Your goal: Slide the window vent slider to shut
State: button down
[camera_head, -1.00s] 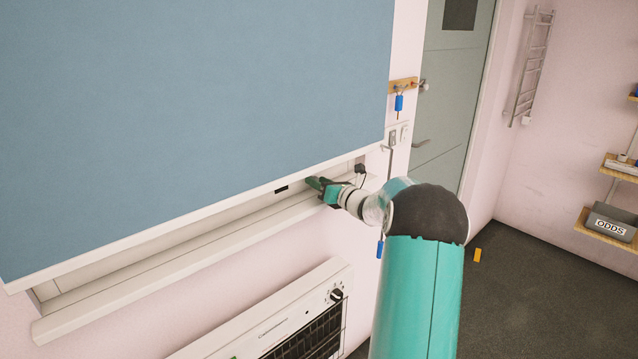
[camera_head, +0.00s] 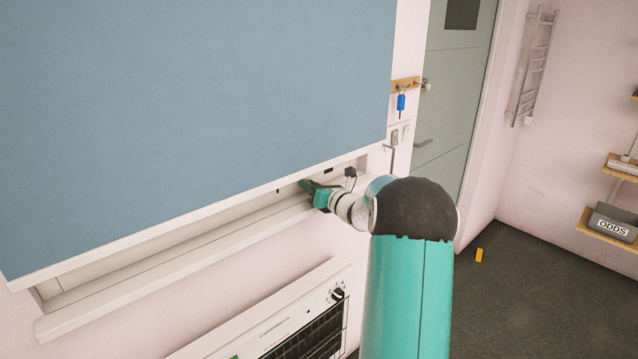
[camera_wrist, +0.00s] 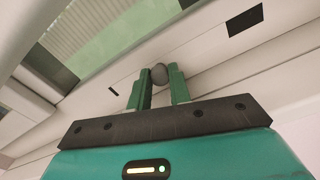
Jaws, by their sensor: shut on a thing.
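The vent slider's round grey knob (camera_wrist: 159,74) sits between the two green fingers of my gripper (camera_wrist: 157,88) in the wrist view. The fingers are closed on it. In the head view my gripper (camera_head: 306,185) reaches under the lower edge of the blue blind, and the knob is hidden there. The white vent strip on the window frame has a dark opening (camera_head: 328,170) to the right of my gripper and a thin dark mark (camera_head: 277,191) to its left. The wrist view shows the larger dark opening (camera_wrist: 245,20) and a small dark slit (camera_wrist: 114,91).
The blue blind (camera_head: 190,90) hangs over most of the window. A white sill (camera_head: 170,282) runs below the vent, with a heater (camera_head: 275,325) under it. A blue-tagged key (camera_head: 401,102) hangs on a wooden rack at the right.

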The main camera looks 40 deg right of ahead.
jog(key=shift+a, duration=0.65)
jog(key=c, duration=1.3)
grip_release()
jog(key=shift+a, duration=0.15)
jog(key=shift+o, duration=0.2)
jog(key=shift+s, duration=0.3)
jog(key=s, duration=1.3)
jog(key=shift+s+d, duration=0.15)
jog(key=shift+d, duration=0.15)
